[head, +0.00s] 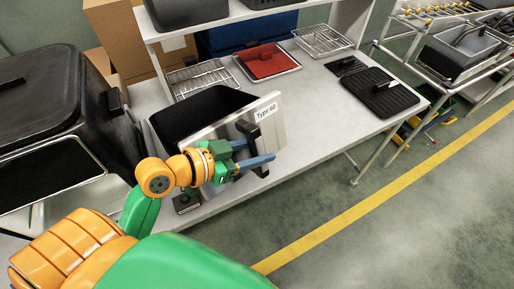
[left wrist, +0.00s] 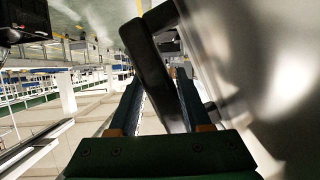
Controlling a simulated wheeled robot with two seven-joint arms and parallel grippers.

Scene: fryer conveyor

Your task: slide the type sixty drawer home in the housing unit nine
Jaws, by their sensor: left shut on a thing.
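The type sixty drawer (head: 203,107) is a black open-topped bin with a bright steel front labelled "Type 60" and a black bar handle. It is at the left front of the white table, apart from the housing; I cannot tell whether it touches the tabletop. My left gripper (head: 262,163) is shut on the drawer's handle (head: 248,134). In the left wrist view the handle (left wrist: 152,70) lies between the fingers, beside the steel front (left wrist: 240,60). A large black housing (head: 40,75) stands at the left; no number is readable on it. My right gripper is not in view.
The white table (head: 320,120) has bare space right of the drawer. Wire racks (head: 322,40), a red tray (head: 267,62) and a black ribbed plate (head: 387,92) lie farther back. A shelf (head: 235,18) overhangs the back. A small dark item (head: 186,203) lies at the front edge.

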